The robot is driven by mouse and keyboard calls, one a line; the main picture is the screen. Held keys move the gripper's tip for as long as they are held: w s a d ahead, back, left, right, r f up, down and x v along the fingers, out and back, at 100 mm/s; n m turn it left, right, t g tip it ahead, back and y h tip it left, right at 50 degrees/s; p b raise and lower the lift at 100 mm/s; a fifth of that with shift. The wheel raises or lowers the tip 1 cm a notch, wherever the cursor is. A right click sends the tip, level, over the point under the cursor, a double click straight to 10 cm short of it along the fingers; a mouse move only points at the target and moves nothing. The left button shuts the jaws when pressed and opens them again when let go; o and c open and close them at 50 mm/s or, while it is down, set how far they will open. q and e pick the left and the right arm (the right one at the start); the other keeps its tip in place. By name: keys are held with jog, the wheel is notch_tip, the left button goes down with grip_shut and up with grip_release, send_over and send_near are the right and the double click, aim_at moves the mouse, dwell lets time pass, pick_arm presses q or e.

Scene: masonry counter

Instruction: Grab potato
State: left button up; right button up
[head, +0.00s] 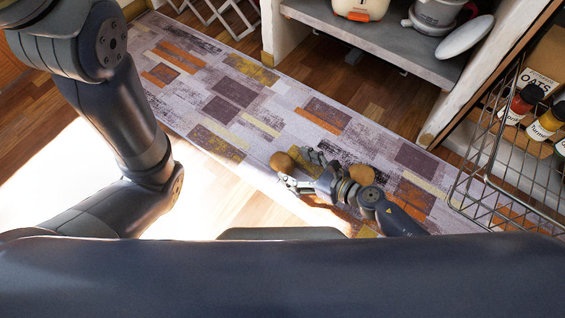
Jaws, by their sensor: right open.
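A brown, rounded potato (281,162) shows near the middle of the head view, over the patterned rug. My right gripper (296,170) is open, with its fingers pointing left toward this potato. The potato shows at the fingertips; I cannot tell whether they touch it. A second brown, rounded thing like a potato (362,174) shows beside my right wrist, partly hidden by it. My left arm comes in from the left, but its gripper is not in view.
The patterned rug (235,92) covers much of the wooden floor. A wire rack (490,185) with several bottles and an oats package (537,82) stands at the right. A grey shelf (370,38) bearing pots and a plate is at the top. The rug left of the potato is clear.

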aim_at(292, 166)
jog(key=b+x, duration=0.1)
jog(key=x, duration=0.3)
jog(key=shift+s+a+f, duration=0.1)
jog(key=shift+s+a, duration=0.1)
jog(key=c, duration=1.2)
